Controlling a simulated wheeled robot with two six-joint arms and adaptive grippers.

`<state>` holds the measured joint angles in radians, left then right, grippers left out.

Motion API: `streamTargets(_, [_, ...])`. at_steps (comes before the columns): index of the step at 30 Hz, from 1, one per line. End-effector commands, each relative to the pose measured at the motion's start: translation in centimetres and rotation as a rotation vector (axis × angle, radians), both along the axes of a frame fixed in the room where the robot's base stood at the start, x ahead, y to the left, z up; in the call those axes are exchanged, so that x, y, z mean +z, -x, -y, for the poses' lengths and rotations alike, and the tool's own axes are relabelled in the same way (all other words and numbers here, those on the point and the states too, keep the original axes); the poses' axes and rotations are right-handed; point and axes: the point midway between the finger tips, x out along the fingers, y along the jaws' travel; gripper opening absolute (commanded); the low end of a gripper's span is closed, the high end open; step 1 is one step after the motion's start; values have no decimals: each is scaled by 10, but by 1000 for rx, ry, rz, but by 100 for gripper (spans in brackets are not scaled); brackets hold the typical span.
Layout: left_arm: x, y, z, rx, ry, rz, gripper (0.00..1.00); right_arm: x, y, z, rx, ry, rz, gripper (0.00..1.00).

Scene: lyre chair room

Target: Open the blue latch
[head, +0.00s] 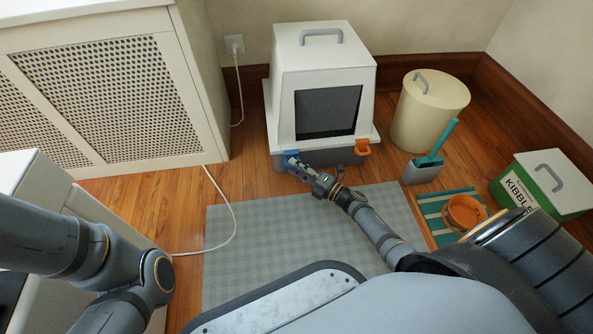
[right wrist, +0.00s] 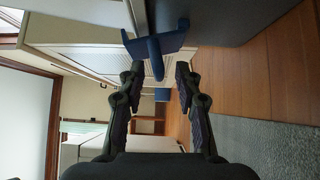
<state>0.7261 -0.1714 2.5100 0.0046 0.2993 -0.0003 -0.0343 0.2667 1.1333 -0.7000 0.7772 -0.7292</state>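The blue latch (head: 291,156) sits at the lower left front corner of a white litter box (head: 322,70) with a grey base and a dark front opening. My right gripper (head: 297,166) reaches up to the blue latch. In the right wrist view, the blue latch (right wrist: 155,48) is just ahead, and its narrow tab hangs between the open fingertips (right wrist: 159,73). There is a gap on both sides of the tab, so the fingers look apart from it. My left arm shows at the left of the head view, but its gripper is out of frame.
An orange latch (head: 362,147) is at the box's right front. A cream bin (head: 430,112), a teal-handled scoop in a grey holder (head: 422,172), an orange bowl (head: 465,212) and a kibble box (head: 541,185) stand to the right. A grey mat (head: 240,265) lies in front.

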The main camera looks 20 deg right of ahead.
Motion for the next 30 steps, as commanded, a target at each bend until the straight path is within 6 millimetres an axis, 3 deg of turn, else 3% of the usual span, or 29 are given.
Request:
streamTargets(8, [0,0,0,0,0,1,40,1,-2,-1,0,0,1,34])
streamTargets(15, [0,0,0,0,0,1,40,1,-2,-1,0,0,0,1])
streamTargets(16, [0,0,0,0,0,1,40,1,-2,-1,0,0,0,0])
streamTargets(22, [-3,0,0,0,0,1,40,-1,-2,-1,0,1,4,0])
streamTargets(28, [-39,1,0,3,0,4,40,-16,0,-1,2,30,108,0])
streamTargets(30, [-39,0,0,3,0,0,40,-13,0,-2,3,47,169,0])
